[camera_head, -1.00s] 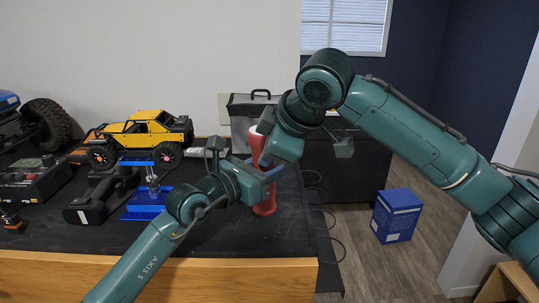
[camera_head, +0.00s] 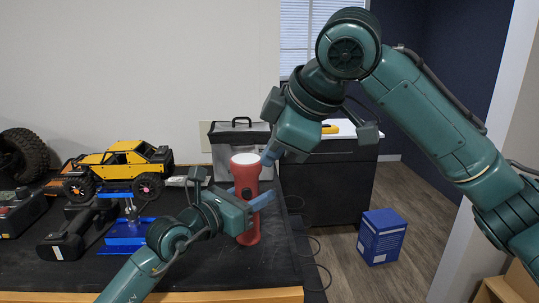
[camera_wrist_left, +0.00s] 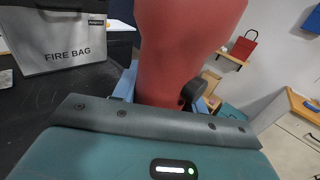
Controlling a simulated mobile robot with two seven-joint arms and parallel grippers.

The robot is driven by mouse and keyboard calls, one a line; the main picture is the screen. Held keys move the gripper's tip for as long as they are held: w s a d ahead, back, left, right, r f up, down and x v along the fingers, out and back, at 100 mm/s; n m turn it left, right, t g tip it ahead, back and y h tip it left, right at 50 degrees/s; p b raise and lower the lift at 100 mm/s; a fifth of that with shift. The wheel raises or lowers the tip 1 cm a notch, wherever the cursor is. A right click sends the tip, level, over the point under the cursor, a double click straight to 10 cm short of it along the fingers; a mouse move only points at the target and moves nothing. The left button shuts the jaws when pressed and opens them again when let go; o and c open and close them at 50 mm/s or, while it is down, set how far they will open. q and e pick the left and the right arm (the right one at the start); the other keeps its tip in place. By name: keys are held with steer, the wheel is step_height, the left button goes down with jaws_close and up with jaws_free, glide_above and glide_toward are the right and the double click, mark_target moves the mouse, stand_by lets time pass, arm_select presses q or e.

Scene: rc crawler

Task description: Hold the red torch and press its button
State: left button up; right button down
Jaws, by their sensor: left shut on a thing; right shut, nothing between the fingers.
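The red torch (camera_head: 246,178) stands upright near the right end of the black table top, its pale round top facing up. In the left wrist view the torch (camera_wrist_left: 185,45) fills the upper middle, with a dark round part low on its right side. My left gripper (camera_head: 258,200) is shut around the torch's middle, blue fingers against it. My right gripper (camera_head: 268,158) is shut and empty beside the torch's upper right side, its tips very close; I cannot tell whether they touch. Whether the torch's base rests on the table is unclear.
A yellow crawler (camera_head: 118,168), a blue stand (camera_head: 127,236) and a black tool (camera_head: 75,232) lie to the left. A grey fire bag (camera_head: 232,138) stands behind the torch. A blue box (camera_head: 382,237) is on the floor at right.

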arm_select(q)
steer(key=o, duration=1.2)
